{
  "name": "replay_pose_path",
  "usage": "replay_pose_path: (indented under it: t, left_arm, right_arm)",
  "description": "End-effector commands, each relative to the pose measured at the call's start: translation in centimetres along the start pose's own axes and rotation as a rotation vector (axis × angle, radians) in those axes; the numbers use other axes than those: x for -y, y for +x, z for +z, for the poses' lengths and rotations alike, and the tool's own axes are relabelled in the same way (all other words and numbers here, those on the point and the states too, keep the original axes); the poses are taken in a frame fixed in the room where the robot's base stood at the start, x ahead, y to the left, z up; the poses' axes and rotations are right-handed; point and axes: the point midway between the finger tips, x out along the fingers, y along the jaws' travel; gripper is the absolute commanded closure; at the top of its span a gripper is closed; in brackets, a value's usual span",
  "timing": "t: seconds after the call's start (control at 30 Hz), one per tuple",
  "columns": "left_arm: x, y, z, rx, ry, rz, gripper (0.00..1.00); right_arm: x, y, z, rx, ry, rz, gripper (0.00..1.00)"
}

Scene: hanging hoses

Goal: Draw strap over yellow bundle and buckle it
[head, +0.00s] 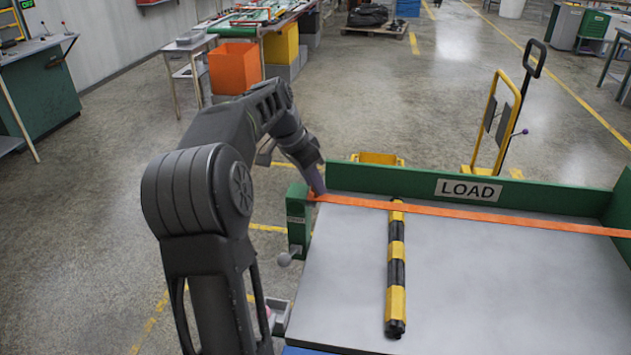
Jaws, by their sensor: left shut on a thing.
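An orange strap (480,214) runs across the far part of the grey table top, over the far end of a yellow and black bundle (397,268). The bundle lies lengthwise on the table (500,290). My left gripper (318,192) is at the table's far left corner, shut on the strap's left end. Whether the strap touches this block is unclear. My right gripper is not in view.
A green rail with a LOAD sign (468,190) borders the table's far side, and another green wall (622,205) stands at right. A yellow hand truck (495,125) stands behind. The table top around the bundle is clear.

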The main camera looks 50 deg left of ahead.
Motion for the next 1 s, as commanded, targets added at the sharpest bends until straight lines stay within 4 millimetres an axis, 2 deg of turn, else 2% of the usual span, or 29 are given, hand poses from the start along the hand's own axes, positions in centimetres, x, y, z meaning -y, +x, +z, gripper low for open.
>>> replay_pose_path:
  t: [0.03, 0.07, 0.3, 0.67, 0.77, 1.0]
  left_arm:
    - [0.4, -0.2, 0.3, 0.003, -0.003, -0.01, 1.0]
    - [0.4, -0.2, 0.3, 0.003, -0.003, -0.01, 0.71]
    - [0.3, -0.1, 0.2, 0.002, -0.003, -0.008, 0.52]
    - [0.2, -0.6, 0.1, 0.001, -0.001, -0.006, 0.52]
    - [0.2, -1.7, 0.1, 0.0, -0.001, -0.007, 0.52]
    - [0.2, -5.7, 0.1, -0.001, -0.002, -0.009, 0.52]
  right_arm:
    - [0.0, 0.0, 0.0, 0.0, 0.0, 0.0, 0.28]
    - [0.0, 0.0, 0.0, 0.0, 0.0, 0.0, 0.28]
    - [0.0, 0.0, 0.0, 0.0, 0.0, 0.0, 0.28]
    - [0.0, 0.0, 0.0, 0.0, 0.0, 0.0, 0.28]
    - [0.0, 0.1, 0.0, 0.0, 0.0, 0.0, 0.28]
    - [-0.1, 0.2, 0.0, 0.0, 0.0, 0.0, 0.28]
